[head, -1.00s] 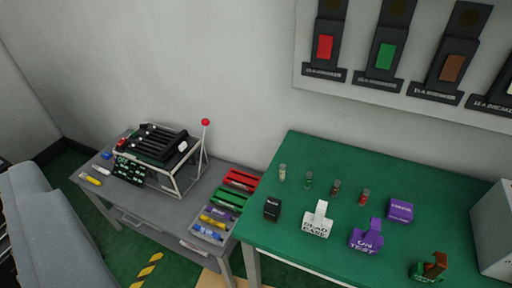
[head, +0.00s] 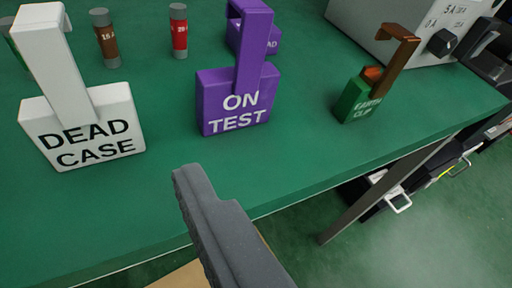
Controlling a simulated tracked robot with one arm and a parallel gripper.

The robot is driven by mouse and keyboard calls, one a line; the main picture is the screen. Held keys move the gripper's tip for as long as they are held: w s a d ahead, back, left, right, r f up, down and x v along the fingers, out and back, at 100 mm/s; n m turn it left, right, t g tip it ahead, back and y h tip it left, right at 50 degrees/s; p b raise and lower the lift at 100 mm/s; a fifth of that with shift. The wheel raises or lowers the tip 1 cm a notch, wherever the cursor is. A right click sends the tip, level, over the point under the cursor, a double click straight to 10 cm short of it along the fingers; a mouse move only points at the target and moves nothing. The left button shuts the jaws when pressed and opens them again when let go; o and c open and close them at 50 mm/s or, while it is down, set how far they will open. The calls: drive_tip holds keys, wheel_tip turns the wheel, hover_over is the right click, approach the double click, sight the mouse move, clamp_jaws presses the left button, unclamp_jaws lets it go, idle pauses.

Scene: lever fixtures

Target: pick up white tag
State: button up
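The white tag (head: 82,128), marked "DEAD CASE", stands on the green table top at the left of the view, with its white hooked strap rising above it. My gripper (head: 192,178) shows as one grey finger at the bottom centre, to the right of the white tag and apart from it. The other finger is not visible, so its opening cannot be judged. Nothing is seen held.
A purple "ON TEST" tag (head: 238,100) stands right of the white tag. A green and brown clip (head: 358,98) stands farther right. Brown (head: 107,40) and red (head: 179,32) fuses stand behind. A grey box (head: 400,25) is at the back right.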

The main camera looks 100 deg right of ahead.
sight(86, 132)
drive_tip(key=shift+g, duration=0.3)
drive_tip(key=x, duration=0.3)
drive_tip(key=b+x, duration=0.1)
drive_tip(key=x, duration=0.2)
drive_tip(key=b+x, duration=0.1)
drive_tip(key=x, duration=0.2)
drive_tip(key=shift+s+f, duration=0.2)
drive_tip(key=shift+s, duration=0.1)
drive_tip(key=b+x, duration=0.2)
drive_tip(key=x, duration=0.3)
drive_tip(key=shift+w+a+f, duration=0.1)
drive_tip(key=shift+a+f, duration=0.05)
drive_tip(key=shift+f, duration=0.05)
drive_tip(key=c, duration=1.1)
